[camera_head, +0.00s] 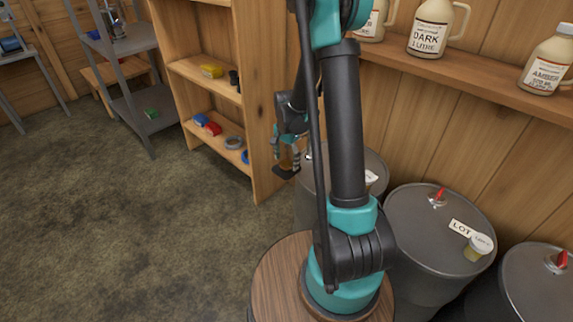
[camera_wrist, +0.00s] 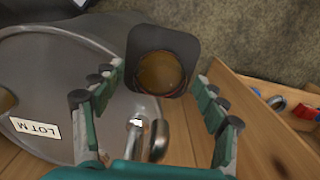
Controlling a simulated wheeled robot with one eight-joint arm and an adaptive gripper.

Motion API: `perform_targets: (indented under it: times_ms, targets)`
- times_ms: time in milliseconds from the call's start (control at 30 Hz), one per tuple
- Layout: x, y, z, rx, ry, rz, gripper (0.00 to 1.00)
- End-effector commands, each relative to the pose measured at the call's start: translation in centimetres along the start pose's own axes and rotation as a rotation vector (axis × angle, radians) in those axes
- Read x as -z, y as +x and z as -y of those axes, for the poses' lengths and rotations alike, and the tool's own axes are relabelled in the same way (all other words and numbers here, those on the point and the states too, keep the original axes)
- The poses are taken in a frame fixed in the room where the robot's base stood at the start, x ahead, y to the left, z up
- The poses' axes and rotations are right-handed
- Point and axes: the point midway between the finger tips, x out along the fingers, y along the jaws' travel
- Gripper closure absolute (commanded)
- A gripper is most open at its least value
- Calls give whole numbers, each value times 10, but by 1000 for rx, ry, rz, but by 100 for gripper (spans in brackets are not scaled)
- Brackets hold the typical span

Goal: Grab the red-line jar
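My gripper (camera_head: 286,152) hangs beside the end of the wooden shelf unit in the head view. In the wrist view my gripper (camera_wrist: 160,97) is open, its two fingers wide apart. A round amber jar (camera_wrist: 160,73) shows between and beyond the fingertips, seen from above on a dark square plate (camera_wrist: 140,42). The fingers look apart from it. The plate also shows under my gripper in the head view (camera_head: 285,173).
Grey drums (camera_head: 425,217) stand along the right wall. A labelled drum (camera_wrist: 60,85) and its metal fitting (camera_wrist: 137,126) lie close to my fingers. The shelf unit (camera_head: 258,110) holds small items. Syrup jugs (camera_head: 432,30) line the wall shelf. The floor at left is clear.

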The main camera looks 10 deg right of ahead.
Motion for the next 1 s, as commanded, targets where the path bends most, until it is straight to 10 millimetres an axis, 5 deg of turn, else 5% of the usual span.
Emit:
perform_targets:
  times_ms: [467,1000]
  targets:
    - [0,0,0,0,0,0,89]
    - [0,-10,0,0,0,0,90]
